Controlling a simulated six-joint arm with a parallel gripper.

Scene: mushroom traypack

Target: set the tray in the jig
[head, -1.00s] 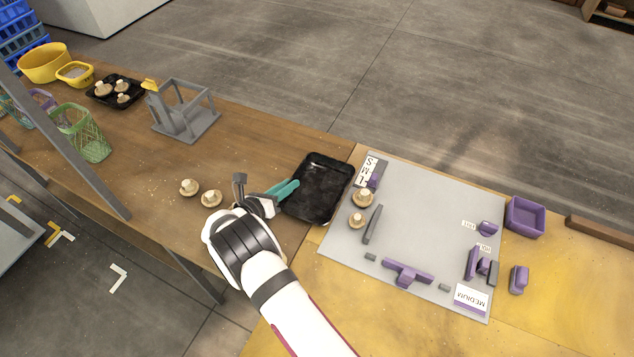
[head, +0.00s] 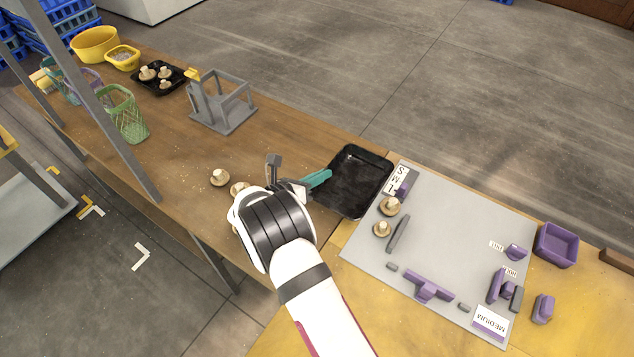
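The black tray (head: 348,203) is empty and hangs at the table seam, beside the left edge of the grey jig board (head: 455,225). My gripper (head: 322,178) is at the tray's left side, with a teal finger against its rim. The tray moves with it, so it looks shut on that rim; the other finger is mostly hidden. The board carries purple and grey blocks, including a purple T-shaped piece (head: 428,287) and a grey bar (head: 398,234). A size label (head: 396,181) lies at its upper left corner, and a MEDIUM card (head: 489,321) stands at its lower right.
Two mushrooms (head: 389,206) sit on the board's left part. Others (head: 219,177) lie beside my wrist. A grey frame stand (head: 222,105), a filled black tray (head: 160,90) and a green basket (head: 124,115) stand farther left. A purple bin (head: 556,246) is at right.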

